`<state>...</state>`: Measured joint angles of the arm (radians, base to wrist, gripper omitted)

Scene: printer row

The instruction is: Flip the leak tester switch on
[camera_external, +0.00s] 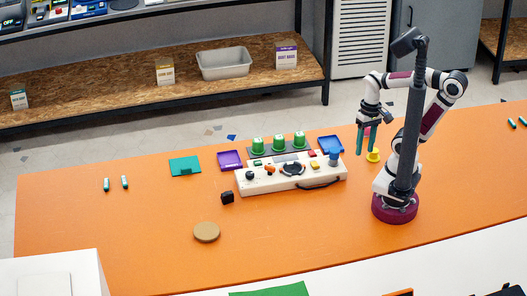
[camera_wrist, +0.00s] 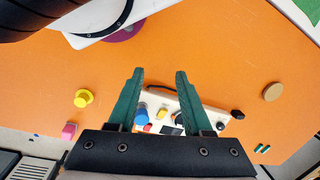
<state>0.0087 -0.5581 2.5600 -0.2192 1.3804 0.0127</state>
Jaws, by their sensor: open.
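A long white control box (camera_external: 310,183), which I take to be the leak tester, stands on the orange table. Its top carries small coloured knobs and buttons, a dark round part and a blue knob (camera_external: 334,155) at the right end. A black handle runs along its front. I cannot tell which control is the switch, or its position. In the wrist view the box (camera_wrist: 205,107) is partly hidden behind my gripper (camera_wrist: 159,72). My gripper (camera_external: 365,153) is open and empty, above the table to the right of the box, apart from it.
Green cylinders (camera_external: 279,142) stand behind the box, between a purple tray (camera_external: 230,159) and a blue tray (camera_external: 331,144). A yellow knob-like piece (camera_external: 373,155) and a pink block lie near my arm. A black block (camera_external: 227,197) and tan disc (camera_external: 206,232) lie front left. The front table is mostly clear.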

